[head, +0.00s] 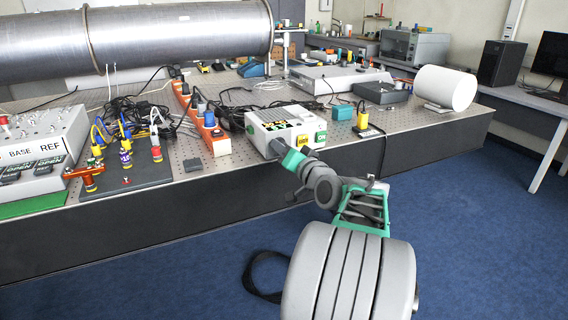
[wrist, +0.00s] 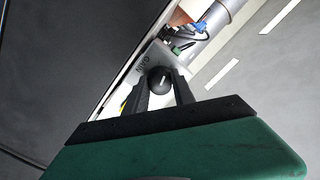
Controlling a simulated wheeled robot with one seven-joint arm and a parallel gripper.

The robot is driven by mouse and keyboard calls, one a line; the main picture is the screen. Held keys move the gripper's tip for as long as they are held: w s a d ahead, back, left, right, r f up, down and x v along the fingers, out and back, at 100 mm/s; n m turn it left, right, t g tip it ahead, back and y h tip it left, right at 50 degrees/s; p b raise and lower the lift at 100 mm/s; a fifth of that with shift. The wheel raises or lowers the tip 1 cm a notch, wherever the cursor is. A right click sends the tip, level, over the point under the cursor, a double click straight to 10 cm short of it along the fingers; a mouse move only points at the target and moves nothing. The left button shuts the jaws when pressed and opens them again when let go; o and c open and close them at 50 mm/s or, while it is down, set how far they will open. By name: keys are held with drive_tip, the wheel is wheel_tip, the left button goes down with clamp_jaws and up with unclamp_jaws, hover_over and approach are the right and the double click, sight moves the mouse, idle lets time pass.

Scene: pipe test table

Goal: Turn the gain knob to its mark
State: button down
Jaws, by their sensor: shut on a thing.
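The gain knob (wrist: 160,80) is round and black with a short white pointer line on its face. It sits on a light panel beside the word GAIN, which reads upside down in the wrist view. My gripper (wrist: 161,86) has one dark finger on each side of the knob and is shut on it. I cannot make out a separate target mark. In the head view my gripper (head: 279,148) reaches the front of a white instrument box (head: 268,124) with yellow and green labels. There the knob is hidden behind it.
An orange power strip (head: 216,143) lies left of the box, with black cables behind. A teal block (head: 342,112) and a yellow-labelled plug (head: 367,131) stand to the right. The table's front edge (head: 240,171) is close under my arm. Blue floor in front is mostly clear.

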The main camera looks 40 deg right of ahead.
drive_tip(key=shift+f+n+b, duration=0.2)
drive_tip(key=shift+n+b, duration=2.4)
drive_tip(key=shift+b, duration=0.8)
drive_tip(key=c, duration=1.1)
unclamp_jaws()
drive_tip(key=shift+r, duration=0.15)
drive_tip(key=shift+o, duration=0.2)
drive_tip(key=v, duration=0.8)
drive_tip(key=shift+w+a+r+p, duration=0.1)
drive_tip(key=shift+w+p, duration=0.05)
drive_tip(key=shift+p, duration=0.2)
